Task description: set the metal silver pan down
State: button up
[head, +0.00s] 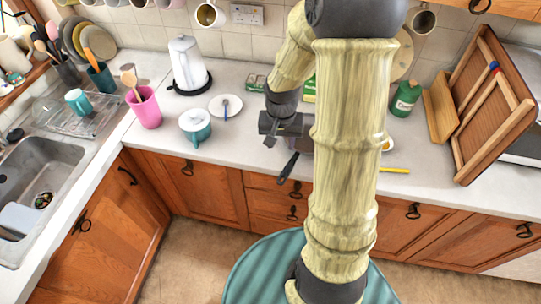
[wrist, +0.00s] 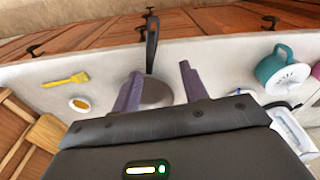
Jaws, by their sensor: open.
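The metal silver pan (wrist: 156,93) is on the white counter (wrist: 210,62) in the wrist view, with its long dark handle pointing at the counter's front edge and reaching past it. In the head view the handle (head: 288,168) hangs over the front edge, and my arm and gripper hide most of the pan's body. My gripper (wrist: 160,80) is open, its two purple-grey fingers apart, with the pan showing between them. In the head view my gripper (head: 281,130) is over the counter by the pan. I cannot tell whether a finger touches it.
A green bottle (head: 405,98), a yellow brush (head: 394,170) and wooden boards (head: 492,105) are to the right. Counter in front of the saucer is clear.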

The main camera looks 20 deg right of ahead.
jog(key=s+a+r+n+t+b, duration=0.1)
jog(key=s+a+r+n+t, duration=0.1)
jog(key=s+a+r+n, duration=0.2)
jog(key=s+a+n, duration=0.1)
jog(key=s+a, duration=0.2)
jog(key=s, duration=0.1)
jog(key=shift+s+r, duration=0.2)
jog(key=shift+c, duration=0.8)
jog(key=shift+d, duration=0.1)
jog(key=shift+w, duration=0.1)
